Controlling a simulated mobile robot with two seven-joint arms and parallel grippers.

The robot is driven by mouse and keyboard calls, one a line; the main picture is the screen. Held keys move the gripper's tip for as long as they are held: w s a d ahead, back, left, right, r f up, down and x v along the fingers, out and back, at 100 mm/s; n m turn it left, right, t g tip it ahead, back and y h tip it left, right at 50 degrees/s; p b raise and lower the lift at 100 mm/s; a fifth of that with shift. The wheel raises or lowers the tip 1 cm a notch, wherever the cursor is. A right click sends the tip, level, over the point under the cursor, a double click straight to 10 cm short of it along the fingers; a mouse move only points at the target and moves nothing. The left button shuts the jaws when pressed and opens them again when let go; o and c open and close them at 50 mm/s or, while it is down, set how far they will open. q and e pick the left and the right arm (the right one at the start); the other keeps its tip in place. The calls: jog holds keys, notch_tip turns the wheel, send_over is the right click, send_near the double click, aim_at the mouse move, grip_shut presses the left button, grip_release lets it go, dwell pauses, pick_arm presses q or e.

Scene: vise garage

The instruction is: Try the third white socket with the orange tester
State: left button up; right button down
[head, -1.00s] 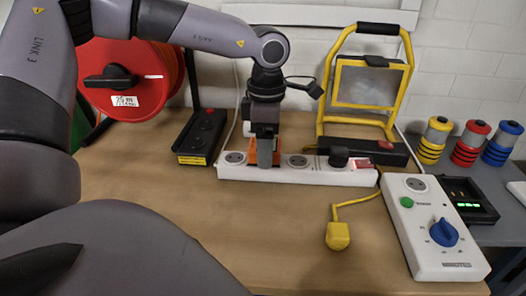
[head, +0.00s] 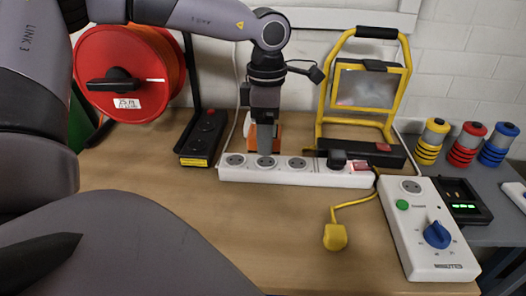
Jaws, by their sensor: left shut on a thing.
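The white power strip (head: 300,178) lies across the back of the bench. Its left socket (head: 235,160), second socket (head: 266,162) and third socket (head: 297,163) show empty faces. A black plug (head: 337,158) sits right of the third socket, beside a red switch (head: 359,165). My left gripper (head: 266,148) points down above the second socket. It is shut on the orange tester (head: 278,137), which is mostly hidden behind the fingers. The tester appears raised clear of the strip, though its underside is hidden. My right gripper is not in view.
A yellow work lamp (head: 365,85) stands behind the strip's right end. A yellow plug (head: 335,236) and white timer box (head: 428,230) lie at front right. The bench middle is clear.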

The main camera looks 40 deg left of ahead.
pick_arm(q)
jog(key=shift+r+p, duration=0.55)
jog(key=shift+r, duration=0.5)
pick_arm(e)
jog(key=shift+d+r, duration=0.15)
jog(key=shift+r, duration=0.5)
